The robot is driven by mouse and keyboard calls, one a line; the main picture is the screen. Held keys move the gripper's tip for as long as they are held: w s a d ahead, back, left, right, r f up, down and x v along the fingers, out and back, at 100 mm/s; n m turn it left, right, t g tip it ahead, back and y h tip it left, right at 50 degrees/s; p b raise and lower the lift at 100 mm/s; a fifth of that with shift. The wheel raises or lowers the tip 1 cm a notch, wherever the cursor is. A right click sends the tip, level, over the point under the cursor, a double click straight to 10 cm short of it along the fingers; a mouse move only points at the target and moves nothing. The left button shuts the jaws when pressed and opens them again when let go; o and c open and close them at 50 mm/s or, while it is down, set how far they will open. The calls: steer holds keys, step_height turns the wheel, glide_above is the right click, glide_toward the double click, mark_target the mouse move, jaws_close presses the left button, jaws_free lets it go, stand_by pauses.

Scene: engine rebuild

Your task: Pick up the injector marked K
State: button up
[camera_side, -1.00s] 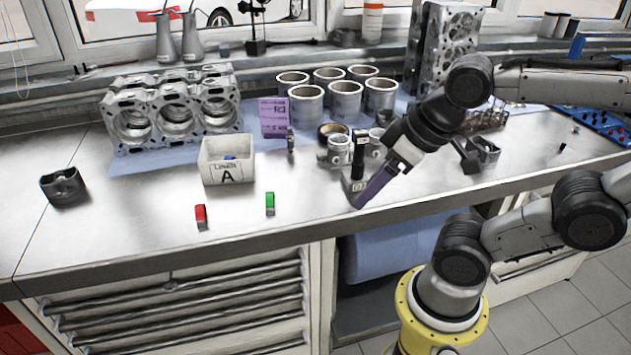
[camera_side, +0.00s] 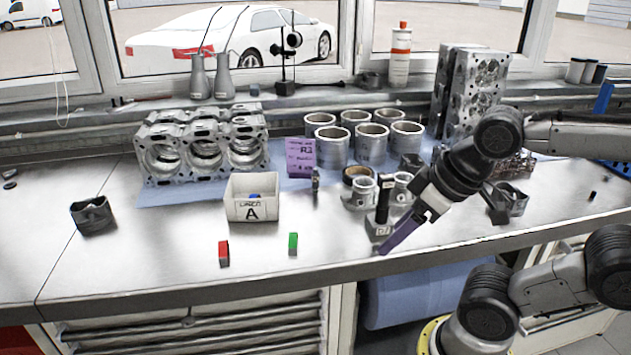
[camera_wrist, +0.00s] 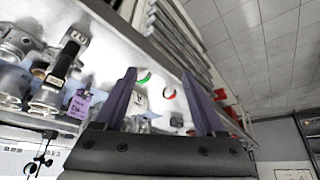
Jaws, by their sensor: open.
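I cannot read a K on any part. A black upright part (camera_side: 383,197) stands on a small metal base with a label (camera_side: 379,230), too small to read. It may be an injector. It also shows in the wrist view (camera_wrist: 66,60), tilted, with a pale mark. A small dark upright part (camera_side: 316,183) stands by the purple card; its marking is not legible. My gripper (camera_side: 385,250) has purple fingers and points down-left, in front of the black part near the bench's front edge. In the wrist view the fingers (camera_wrist: 158,72) are wide apart with nothing between them.
A white box marked A (camera_side: 251,210) stands left of the black part. Red (camera_side: 224,254) and green (camera_side: 293,244) blocks lie near the front edge. Metal cylinders (camera_side: 371,143), a purple card (camera_side: 300,157) and an engine block (camera_side: 203,154) stand behind. The front left bench is mostly clear.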

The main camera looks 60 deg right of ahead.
steer(key=shift+c, duration=0.7)
